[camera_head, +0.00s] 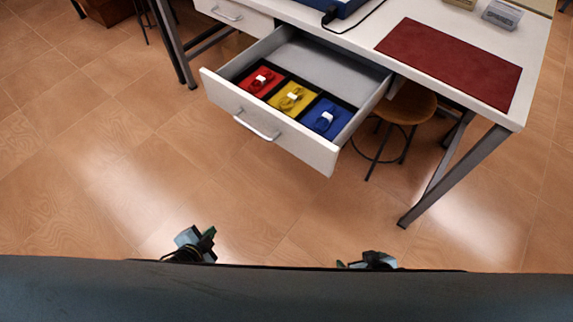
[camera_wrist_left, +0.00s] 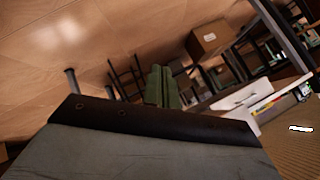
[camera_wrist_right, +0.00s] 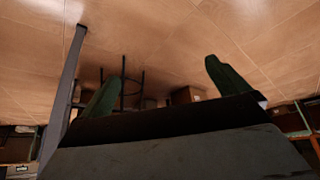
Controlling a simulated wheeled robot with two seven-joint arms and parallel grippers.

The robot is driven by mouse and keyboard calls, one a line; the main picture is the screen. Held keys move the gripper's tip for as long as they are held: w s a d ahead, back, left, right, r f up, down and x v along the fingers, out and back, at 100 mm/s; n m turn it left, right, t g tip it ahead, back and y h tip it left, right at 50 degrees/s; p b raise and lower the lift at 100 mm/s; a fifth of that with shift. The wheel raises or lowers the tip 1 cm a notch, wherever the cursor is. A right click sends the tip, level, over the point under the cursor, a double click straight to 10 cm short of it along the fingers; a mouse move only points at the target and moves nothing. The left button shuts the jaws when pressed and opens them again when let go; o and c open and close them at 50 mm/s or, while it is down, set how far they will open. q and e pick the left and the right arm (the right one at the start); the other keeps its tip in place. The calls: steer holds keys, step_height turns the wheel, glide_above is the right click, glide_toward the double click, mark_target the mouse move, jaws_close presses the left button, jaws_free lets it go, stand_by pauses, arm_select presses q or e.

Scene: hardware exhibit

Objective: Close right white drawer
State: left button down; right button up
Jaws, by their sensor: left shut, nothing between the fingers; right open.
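The right white drawer (camera_head: 267,128) is pulled far out of the white desk in the head view, with a silver bar handle (camera_head: 256,125) on its front. Inside it are red (camera_head: 259,79), yellow (camera_head: 292,97) and blue (camera_head: 324,118) compartments, each with a small banded item. My left gripper (camera_head: 207,238) is low in the head view, well apart from the drawer front; its green fingers are together and empty in the left wrist view (camera_wrist_left: 160,86). My right gripper (camera_head: 358,262) is low, right of centre, apart from the drawer. Its fingers are spread and empty in the right wrist view (camera_wrist_right: 162,85).
A second white drawer (camera_head: 236,14) sits shut at the left of the desk. The desk top (camera_head: 385,17) holds a red mat (camera_head: 450,60) and a cable. A round stool (camera_head: 408,103) stands under the desk, near its grey leg (camera_head: 455,175). Bare floor lies before the drawer.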

arm_select(q)
steer(key=w+d+r+m+t+h+b, duration=0.2)
steer(key=w+d+r+m+t+b, duration=0.1)
steer(key=w+d+r+m+b, duration=0.15)
steer(key=m+t+h+b, duration=0.2)
steer(key=m+h+b, duration=0.5)
steer(key=m, duration=0.2)
glide_toward(296, 144)
steer(key=v, duration=0.7)
steer(key=shift+n, duration=0.25)
steer(key=b+x, duration=0.1)
steer(key=x, duration=1.2)
steer(key=shift+w+d, duration=0.3)
arm_select(e)
steer(key=w+a+r+t+y, duration=0.1)
steer(key=w+r+t, duration=0.3)
steer(key=r, duration=0.7)
steer(key=w+a+r+t+y, duration=0.1)
steer(key=w+r+t, duration=0.3)
steer(key=r, duration=0.8)
steer(key=shift+w+a, duration=0.7)
steer(key=shift+a, duration=0.1)
